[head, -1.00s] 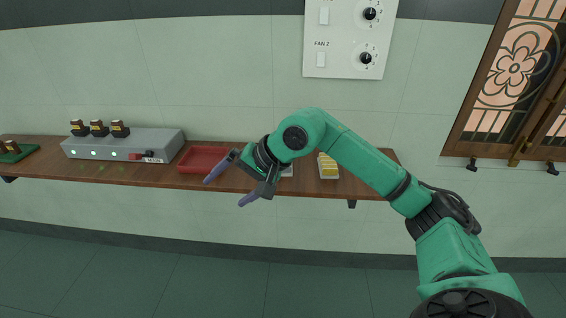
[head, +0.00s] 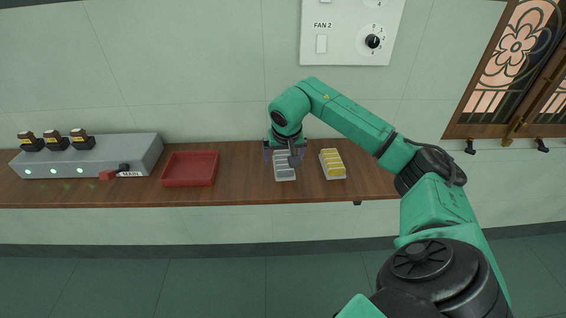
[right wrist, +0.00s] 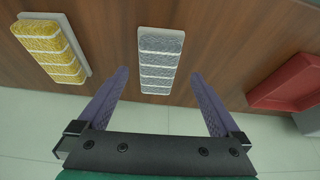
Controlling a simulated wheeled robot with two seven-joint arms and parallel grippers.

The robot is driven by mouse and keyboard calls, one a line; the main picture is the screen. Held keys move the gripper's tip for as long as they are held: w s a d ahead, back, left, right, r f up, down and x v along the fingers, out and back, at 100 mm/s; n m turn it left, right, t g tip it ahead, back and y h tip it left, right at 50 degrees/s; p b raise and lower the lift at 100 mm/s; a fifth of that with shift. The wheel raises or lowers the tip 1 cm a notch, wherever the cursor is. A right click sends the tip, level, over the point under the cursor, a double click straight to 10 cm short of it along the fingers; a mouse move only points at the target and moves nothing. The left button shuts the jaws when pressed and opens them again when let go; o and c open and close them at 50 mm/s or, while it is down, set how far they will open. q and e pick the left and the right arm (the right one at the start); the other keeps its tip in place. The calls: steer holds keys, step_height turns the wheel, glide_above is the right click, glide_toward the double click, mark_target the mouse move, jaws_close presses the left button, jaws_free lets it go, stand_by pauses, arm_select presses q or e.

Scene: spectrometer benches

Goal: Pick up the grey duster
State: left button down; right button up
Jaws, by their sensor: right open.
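The grey duster (head: 284,172) lies on the wooden shelf (head: 235,187), partly hidden by my right gripper in the head view. It has a light back and grey ribbed bands; the right wrist view shows it as well (right wrist: 161,60). My right gripper (head: 283,157) is above the duster, pointing down. In the right wrist view my right gripper (right wrist: 158,80) is open and empty, and the duster appears between and beyond its two purple fingers. My left gripper does not show.
A yellow duster (head: 333,164) lies just right of the grey one. A red tray (head: 190,169) is to the left, with bare shelf between. A grey box (head: 90,157) with lights and a red-black lever stands further left. The wall is behind.

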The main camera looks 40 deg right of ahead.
mark_target(284, 162)
steer(key=p+x, duration=0.1)
steer(key=x, duration=0.2)
steer(key=shift+w+d, duration=0.1)
steer(key=shift+d, duration=0.05)
steer(key=shift+d+f, duration=0.15)
steer(key=shift+f, duration=0.25)
steer(key=c, duration=1.3)
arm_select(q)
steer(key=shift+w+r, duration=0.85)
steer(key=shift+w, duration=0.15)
arm_select(e)
steer(key=shift+c, duration=0.2)
steer(key=shift+w+r, duration=0.1)
steer(key=shift+r, duration=0.25)
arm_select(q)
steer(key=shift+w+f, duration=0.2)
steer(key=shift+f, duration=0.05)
arm_select(e)
step_height(284, 162, up, 19)
